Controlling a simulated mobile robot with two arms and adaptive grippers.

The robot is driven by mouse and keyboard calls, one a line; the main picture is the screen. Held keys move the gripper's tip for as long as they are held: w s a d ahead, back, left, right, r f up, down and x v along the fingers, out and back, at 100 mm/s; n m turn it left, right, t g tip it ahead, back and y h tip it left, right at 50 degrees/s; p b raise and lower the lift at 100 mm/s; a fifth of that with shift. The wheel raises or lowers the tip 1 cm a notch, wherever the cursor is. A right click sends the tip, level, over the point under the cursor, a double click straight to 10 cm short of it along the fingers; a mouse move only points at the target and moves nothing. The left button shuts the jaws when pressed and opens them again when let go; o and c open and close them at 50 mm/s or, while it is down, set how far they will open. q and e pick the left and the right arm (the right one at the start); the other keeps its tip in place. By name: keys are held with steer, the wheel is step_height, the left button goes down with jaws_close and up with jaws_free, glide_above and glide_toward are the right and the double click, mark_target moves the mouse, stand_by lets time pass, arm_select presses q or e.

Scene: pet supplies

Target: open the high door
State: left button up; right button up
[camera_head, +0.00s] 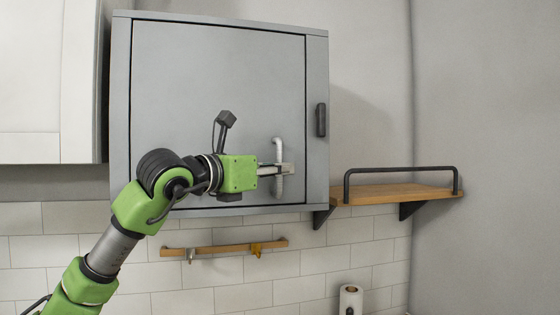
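The high door (215,75) is the grey front panel of a wall cabinet, and it looks closed in its frame. A pale vertical bar handle (278,146) sits at the lower right of the door. My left gripper (282,169) reaches in from the left, and its fingers overlap the middle of the handle. The handle's ends show above and below the fingers. Whether the fingers are closed on the bar or just around it cannot be told. My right gripper is not in view.
A dark oblong piece (321,120) is on the cabinet's right frame. A wooden shelf (385,193) with a dark rail is at the right. A wooden hook rail (222,249) hangs below. A white cabinet (45,75) stands left. A paper roll (351,300) shows low. Space before the right wall is clear.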

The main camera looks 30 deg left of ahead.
arm_select(q)
steer(key=shift+w, duration=0.25)
jaws_close()
